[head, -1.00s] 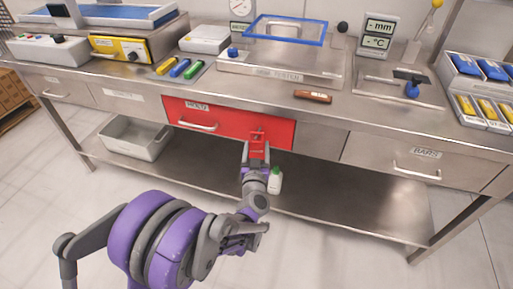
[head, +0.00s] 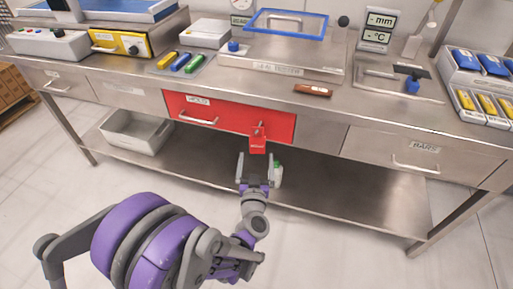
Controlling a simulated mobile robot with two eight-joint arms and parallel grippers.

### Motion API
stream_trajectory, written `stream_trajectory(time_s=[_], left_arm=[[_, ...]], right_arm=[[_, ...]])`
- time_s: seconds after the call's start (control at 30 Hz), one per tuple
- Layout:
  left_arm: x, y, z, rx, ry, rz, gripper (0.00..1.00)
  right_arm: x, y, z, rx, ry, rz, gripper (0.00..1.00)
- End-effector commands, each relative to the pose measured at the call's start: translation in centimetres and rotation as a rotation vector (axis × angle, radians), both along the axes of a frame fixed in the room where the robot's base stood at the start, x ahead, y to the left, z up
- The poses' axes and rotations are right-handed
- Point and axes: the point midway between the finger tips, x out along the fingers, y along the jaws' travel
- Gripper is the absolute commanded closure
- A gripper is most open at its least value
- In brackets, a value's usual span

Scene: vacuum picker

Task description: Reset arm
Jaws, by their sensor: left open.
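My left arm comes in from the lower left, and its left gripper (head: 256,168) is open and empty in front of the bench, its two fingers apart and pointing up. Just above and beyond the fingertips, a small red tag or lock (head: 258,145) hangs at the right part of the red drawer (head: 225,116). The gripper appears apart from it. The red drawer has a white label and a silver handle at its left, and it looks shut. My right gripper is not in view.
A white bottle with a green cap (head: 277,175) stands behind the gripper, partly hidden, by the lower shelf (head: 340,195). A grey bin (head: 136,133) sits on that shelf at the left. The steel bench above carries instruments and a brown-handled tool (head: 312,90). Floor in front is clear.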

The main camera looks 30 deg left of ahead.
Motion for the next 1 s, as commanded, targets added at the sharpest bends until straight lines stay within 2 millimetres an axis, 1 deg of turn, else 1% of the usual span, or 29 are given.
stream_trajectory(time_s=[0.03,0.1,0.2,0.43,0.53,0.57,0.67,0.7,0.77,0.8,0.87,0.9,0.97,1.0], left_arm=[[-0.7,-0.4,0.0,-0.002,-0.001,-0.001,0.00],[-1.4,-0.9,0.0,-0.002,-0.001,-0.002,0.00],[-2.1,-1.2,0.0,0.000,0.000,0.000,0.00],[-2.4,-1.3,0.0,0.000,0.000,-0.001,0.00],[-2.1,-2.1,0.5,-0.005,0.002,-0.041,0.00],[-2.0,-2.6,0.8,-0.006,0.006,-0.069,0.00],[-1.5,-5.5,1.9,-0.026,0.037,-0.212,0.00],[-1.6,-7.0,2.2,-0.039,0.065,-0.285,0.00],[-2.1,-9.4,2.3,-0.063,0.131,-0.396,0.00],[-2.8,-10.9,2.1,-0.083,0.188,-0.464,0.00],[-4.4,-12.7,1.3,-0.113,0.290,-0.548,0.00],[-5.7,-13.7,0.7,-0.134,0.367,-0.590,0.00],[-7.9,-14.6,-0.5,-0.165,0.486,-0.631,0.00],[-9.6,-14.9,-1.3,-0.183,0.566,-0.644,0.00]], right_arm=[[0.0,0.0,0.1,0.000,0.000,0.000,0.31],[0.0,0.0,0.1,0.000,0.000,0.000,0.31],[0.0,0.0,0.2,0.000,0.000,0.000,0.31],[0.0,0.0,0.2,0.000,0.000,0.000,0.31],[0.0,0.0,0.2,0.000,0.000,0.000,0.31],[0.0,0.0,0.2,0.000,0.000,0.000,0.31],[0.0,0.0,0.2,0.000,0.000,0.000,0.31],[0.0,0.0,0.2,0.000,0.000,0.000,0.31],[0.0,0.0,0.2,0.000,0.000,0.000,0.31],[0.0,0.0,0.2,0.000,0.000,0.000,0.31],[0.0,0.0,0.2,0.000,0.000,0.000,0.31],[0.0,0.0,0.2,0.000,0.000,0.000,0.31],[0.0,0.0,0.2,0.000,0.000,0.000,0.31],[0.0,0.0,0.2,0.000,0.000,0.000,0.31]])
